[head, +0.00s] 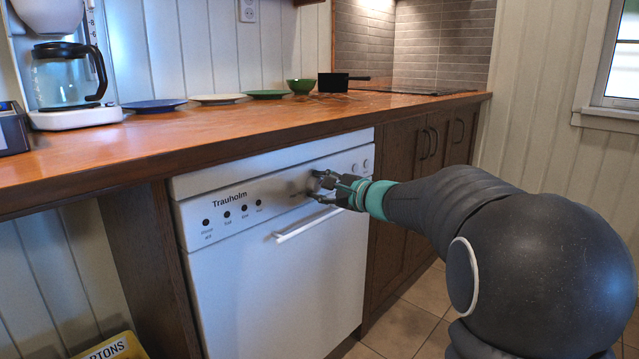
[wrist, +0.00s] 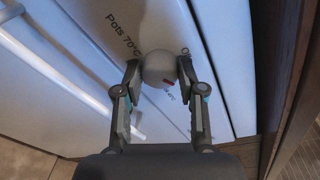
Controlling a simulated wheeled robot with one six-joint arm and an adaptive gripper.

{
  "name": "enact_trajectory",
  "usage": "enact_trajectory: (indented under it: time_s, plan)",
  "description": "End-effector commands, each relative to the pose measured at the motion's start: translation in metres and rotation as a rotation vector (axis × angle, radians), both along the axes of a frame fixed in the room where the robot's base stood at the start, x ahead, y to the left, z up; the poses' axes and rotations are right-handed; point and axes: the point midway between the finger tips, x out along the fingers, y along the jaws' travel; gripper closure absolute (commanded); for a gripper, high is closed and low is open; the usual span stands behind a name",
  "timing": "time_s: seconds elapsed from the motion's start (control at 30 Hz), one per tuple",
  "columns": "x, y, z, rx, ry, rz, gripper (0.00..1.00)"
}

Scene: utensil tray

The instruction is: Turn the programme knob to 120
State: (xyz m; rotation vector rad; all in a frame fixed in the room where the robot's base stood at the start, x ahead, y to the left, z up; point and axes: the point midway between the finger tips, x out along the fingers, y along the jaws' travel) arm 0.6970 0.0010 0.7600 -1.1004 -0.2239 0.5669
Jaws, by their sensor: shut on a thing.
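The white dishwasher (head: 275,275) stands under the counter, with "Trauholm" on its panel. My gripper (head: 318,183) reaches its control panel from the right in the head view and hides the knob there. In the wrist view my gripper (wrist: 160,70) is shut on the round, pale programme knob (wrist: 159,66), one finger on each side. A red mark shows at the knob's lower right edge. "Pots 70°C" is printed to the knob's upper left. Other print on the right is partly hidden by a finger, and I cannot read any 120.
The door handle (head: 308,225) runs along the door just below my gripper. The wooden counter (head: 240,135) overhangs the panel and carries plates, a green bowl (head: 300,86), a dark pot (head: 335,82) and a coffee maker (head: 75,118). Brown cabinets (head: 405,210) stand to the right.

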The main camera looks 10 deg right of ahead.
Motion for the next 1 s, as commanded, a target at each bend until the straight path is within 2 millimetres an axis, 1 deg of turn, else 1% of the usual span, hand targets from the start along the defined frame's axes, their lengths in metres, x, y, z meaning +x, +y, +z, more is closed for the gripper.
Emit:
enact_trajectory:
  time_s: [0.03,0.7,1.0]
  plan:
    - [0.0000,0.0003,0.0024,0.035,0.026,0.003,0.95]
    - [0.0016,-0.0014,0.0037,0.546,0.398,0.002,0.95]
    - [0.0021,-0.0021,0.0023,0.722,0.527,0.001,0.95]
